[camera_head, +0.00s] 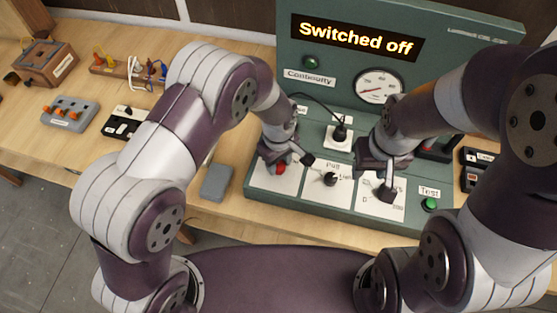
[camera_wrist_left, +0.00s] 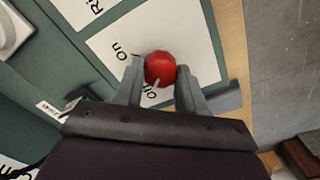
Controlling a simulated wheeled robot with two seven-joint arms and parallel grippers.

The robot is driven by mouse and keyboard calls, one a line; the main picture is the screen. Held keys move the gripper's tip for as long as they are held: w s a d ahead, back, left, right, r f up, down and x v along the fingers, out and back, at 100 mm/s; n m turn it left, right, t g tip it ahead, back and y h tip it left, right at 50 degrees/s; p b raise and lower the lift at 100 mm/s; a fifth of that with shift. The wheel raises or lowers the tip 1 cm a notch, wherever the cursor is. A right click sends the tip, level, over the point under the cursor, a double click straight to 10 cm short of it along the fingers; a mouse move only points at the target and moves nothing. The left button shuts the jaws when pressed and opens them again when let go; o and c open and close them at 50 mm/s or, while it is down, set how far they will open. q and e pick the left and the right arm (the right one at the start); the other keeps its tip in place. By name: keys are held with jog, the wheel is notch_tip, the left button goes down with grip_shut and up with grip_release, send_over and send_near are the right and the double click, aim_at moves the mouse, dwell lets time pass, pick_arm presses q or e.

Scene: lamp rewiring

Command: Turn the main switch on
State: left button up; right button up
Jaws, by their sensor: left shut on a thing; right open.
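The main switch is a red knob (camera_wrist_left: 160,69) on a white plate (camera_wrist_left: 198,30) marked "On" and "Off". It sits at the left of the green test panel (camera_head: 347,215), and the red knob also shows in the head view (camera_head: 281,169). My left gripper (camera_wrist_left: 160,78) has its two fingers on either side of the red knob and is shut on it. The display (camera_head: 356,37) reads "Switched off". My right gripper (camera_head: 386,190) is open over the right-hand white plate of the panel; what lies between its fingers is hard to see.
A black knob (camera_head: 330,179) sits on the middle plate between my grippers. A black plug with a cable (camera_head: 340,132) stands in a white socket behind it. A green test button (camera_head: 430,204) is at the right. A grey box (camera_head: 217,182) lies left of the panel.

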pick_arm(q)
jog(key=m, duration=0.4)
jog(key=shift+w, duration=0.1)
jog(key=m, duration=0.4)
jog(key=shift+d+r+m+b, duration=0.1)
jog(key=shift+m+b, duration=0.3)
jog(key=m, duration=0.4)
jog(key=shift+m, duration=1.9)
jog(key=o, duration=1.1)
jog(key=shift+c, duration=0.2)
